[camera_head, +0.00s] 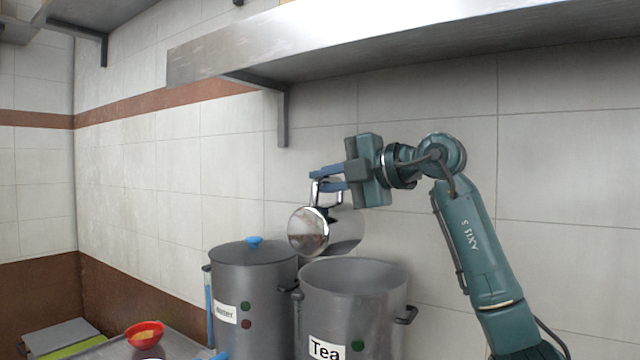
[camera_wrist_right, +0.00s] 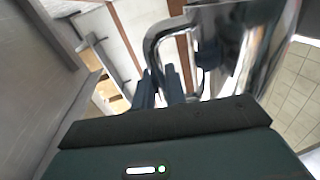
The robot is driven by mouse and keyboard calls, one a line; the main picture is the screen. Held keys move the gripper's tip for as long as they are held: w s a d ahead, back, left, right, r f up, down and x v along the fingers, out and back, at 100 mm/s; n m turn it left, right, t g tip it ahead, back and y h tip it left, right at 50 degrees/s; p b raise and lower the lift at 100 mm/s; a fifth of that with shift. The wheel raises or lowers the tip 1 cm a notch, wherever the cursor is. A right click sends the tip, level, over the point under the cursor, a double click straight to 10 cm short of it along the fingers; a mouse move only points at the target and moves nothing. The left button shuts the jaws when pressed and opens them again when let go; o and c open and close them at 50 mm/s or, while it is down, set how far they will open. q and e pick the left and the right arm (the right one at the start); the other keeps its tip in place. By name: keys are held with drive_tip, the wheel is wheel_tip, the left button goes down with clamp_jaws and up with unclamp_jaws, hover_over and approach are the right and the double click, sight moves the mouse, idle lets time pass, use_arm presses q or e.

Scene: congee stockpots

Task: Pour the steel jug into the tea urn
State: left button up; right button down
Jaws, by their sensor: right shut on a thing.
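The tea urn (camera_head: 345,305) is a grey metal pot with an open top, a "Tea" label and a green dot. The jug is above its rim and apart from it. What is in the jug or urn is hidden. My left gripper is not in view.
A lidded urn (camera_head: 255,300) with a blue knob and red and green dots stands left of the tea urn, close to it. A steel shelf (camera_head: 420,45) hangs above my right arm.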

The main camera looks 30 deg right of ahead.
drive_tip(key=shift+w+d+r+m+g+y, duration=0.15)
drive_tip(key=shift+w+d+r+m, duration=0.1)
drive_tip(key=shift+w+d+m, duration=0.35)
drive_tip(key=shift+w+d+r+m+g+y, duration=0.2)
drive_tip(key=shift+d+m, duration=0.1)
drive_tip(key=shift+d, duration=0.5)
idle(1.2)
